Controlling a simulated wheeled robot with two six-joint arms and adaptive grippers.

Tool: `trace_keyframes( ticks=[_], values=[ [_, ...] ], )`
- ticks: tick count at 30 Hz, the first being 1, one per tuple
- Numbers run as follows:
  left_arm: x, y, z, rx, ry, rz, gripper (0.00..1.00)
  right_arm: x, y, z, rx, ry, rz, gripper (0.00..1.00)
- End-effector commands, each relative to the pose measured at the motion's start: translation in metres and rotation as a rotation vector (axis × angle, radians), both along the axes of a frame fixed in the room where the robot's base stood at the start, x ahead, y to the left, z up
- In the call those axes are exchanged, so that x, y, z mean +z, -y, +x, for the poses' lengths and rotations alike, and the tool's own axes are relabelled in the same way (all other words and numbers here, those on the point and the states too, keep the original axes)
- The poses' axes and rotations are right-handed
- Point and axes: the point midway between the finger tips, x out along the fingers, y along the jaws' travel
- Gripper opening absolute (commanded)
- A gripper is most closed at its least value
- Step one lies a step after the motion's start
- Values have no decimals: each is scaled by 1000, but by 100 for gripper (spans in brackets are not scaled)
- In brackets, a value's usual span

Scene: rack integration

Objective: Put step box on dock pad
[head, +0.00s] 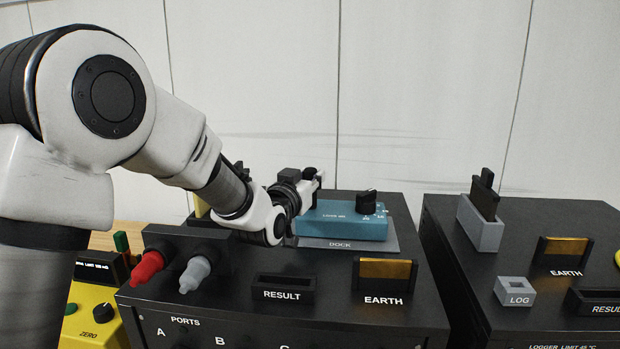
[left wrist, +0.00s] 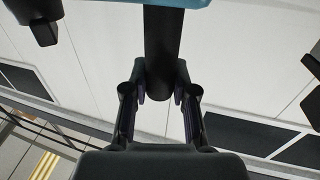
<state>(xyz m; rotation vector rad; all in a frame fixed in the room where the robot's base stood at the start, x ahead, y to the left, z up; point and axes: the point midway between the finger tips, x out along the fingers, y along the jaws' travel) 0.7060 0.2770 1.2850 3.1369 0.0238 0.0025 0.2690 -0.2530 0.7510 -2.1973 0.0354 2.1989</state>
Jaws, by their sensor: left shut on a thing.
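The step box (head: 345,224) is a teal block with a black knob on top, in the middle of the head view. It is over the grey dock pad (head: 393,246), whose front strip reads DOCK; I cannot tell if it rests fully on it. My left gripper (head: 312,180) reaches in from the left, at the box's back left. In the left wrist view the gripper (left wrist: 160,95) is shut on a dark post, and a teal edge of the step box (left wrist: 190,3) shows at the top. My right gripper is out of view.
Red (head: 147,267) and grey (head: 195,272) plugs stick out at the front left of the black cabinet. The RESULT (head: 283,294) and EARTH (head: 384,284) holders are in front of the pad. A second cabinet (head: 470,262) stands right, across a gap. A yellow device (head: 97,315) sits left.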

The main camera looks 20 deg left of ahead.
Motion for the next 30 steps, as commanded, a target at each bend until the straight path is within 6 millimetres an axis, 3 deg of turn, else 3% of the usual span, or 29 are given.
trace_keyframes(
  ticks=[6,7,9,20,30],
  values=[
    [-4,0,0,0,3,-1,0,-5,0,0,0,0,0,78],
    [-3,0,0,0,3,-1,37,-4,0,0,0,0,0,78],
    [-3,0,0,0,3,0,56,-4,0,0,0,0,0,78],
    [1,0,0,0,1,0,56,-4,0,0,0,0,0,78],
    [73,0,0,0,6,0,56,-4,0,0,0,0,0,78]
  ],
)
